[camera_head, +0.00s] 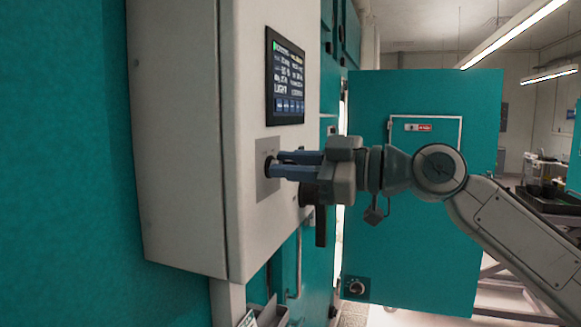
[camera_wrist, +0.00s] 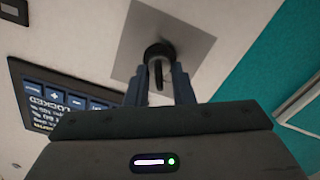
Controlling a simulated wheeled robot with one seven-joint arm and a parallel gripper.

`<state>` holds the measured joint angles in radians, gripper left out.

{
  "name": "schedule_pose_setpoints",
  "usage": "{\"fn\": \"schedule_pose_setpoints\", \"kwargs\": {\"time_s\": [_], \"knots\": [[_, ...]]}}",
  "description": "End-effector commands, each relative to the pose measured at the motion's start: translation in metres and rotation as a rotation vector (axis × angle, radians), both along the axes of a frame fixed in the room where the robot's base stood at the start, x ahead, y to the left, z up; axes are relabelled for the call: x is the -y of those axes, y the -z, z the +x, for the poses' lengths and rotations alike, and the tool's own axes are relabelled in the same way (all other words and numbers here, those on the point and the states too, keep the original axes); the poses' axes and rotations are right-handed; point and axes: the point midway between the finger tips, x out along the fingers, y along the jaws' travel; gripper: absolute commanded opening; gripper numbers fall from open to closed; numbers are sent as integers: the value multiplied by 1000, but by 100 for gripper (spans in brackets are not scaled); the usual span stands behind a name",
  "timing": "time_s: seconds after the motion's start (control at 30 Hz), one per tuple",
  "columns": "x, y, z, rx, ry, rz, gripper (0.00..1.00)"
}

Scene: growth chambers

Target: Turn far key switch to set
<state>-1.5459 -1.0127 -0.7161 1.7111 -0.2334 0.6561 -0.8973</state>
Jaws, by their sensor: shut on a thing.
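The key switch (camera_wrist: 158,53) is a round dark knob with a key-like tab on a square grey plate (camera_wrist: 190,22). The plate (camera_head: 264,183) sits on the white control box (camera_head: 190,120), below its screen. My gripper (camera_head: 274,165) reaches the plate from the right, and its two blue-grey fingers are shut on the key switch. In the wrist view the fingers of my gripper (camera_wrist: 160,80) stand on either side of the tab. The screen (camera_wrist: 60,98) shows the word LOCKED in the wrist view. In the head view the fingers mostly hide the switch.
A teal door (camera_head: 420,270) stands open behind my arm, with a small round knob (camera_head: 356,287) low on it. A dark handle (camera_head: 321,226) hangs just below my gripper. A cluttered bench (camera_head: 548,190) stands far right.

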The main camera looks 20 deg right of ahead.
Motion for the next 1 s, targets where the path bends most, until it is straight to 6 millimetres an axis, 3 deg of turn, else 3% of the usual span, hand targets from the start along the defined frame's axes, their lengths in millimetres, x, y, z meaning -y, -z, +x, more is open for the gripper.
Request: {"fn": "schedule_pose_setpoints", "kwargs": {"time_s": [1.0], "knots": [[4, 1, 5, -665, 3, 481, 0]]}}
